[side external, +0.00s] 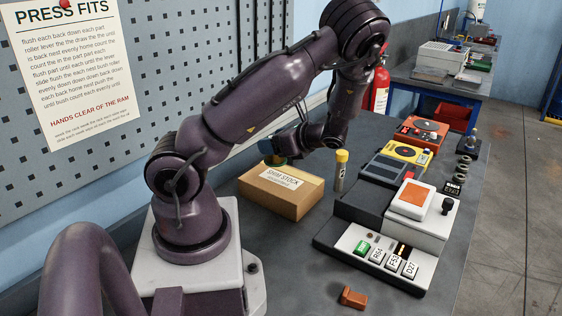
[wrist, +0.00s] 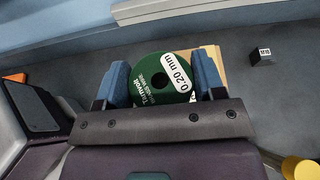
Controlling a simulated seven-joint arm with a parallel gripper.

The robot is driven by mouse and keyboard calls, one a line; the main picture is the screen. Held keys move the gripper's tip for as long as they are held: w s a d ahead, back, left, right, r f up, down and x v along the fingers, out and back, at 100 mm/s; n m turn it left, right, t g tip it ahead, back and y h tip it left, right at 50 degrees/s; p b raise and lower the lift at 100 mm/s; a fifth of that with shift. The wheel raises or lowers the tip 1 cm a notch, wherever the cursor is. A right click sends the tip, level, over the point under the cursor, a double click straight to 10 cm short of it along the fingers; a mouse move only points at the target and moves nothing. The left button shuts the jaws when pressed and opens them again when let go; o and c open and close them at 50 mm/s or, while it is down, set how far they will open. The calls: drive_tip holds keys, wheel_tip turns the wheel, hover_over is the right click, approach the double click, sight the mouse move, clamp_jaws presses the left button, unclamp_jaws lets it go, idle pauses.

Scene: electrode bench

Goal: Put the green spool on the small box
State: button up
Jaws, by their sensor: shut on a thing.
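The green spool (wrist: 150,88), with a white 0.20 mm label, sits between the two blue fingers of my gripper (wrist: 163,82) in the wrist view. My gripper is shut on it. In the side view the spool (side external: 277,160) shows only as a small green edge under my gripper (side external: 280,149), at the back left of the small box. The small box (side external: 281,191) is tan cardboard with a white SHIM STOCK label. Part of the box (wrist: 216,58) shows beyond the spool in the wrist view. I cannot tell whether the spool touches its top.
A yellow-capped bottle (side external: 341,170) stands just right of the box. A grey and white machine (side external: 405,225) with labelled buttons stands further right. A reddish-brown block (side external: 353,297) lies at the front. A pegboard wall (side external: 170,60) runs behind. Bare bench lies in front of the box.

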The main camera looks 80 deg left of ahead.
drive_tip(key=a+f, duration=0.1)
drive_tip(key=w+a+f, duration=0.1)
drive_tip(key=f, duration=0.1)
drive_tip(key=w+a+f, duration=0.1)
drive_tip(key=shift+f, duration=0.25)
drive_tip(key=shift+a+f, duration=0.1)
drive_tip(key=shift+f, duration=1.45)
drive_tip(key=o, duration=1.3)
drive_tip(key=shift+f, duration=0.1)
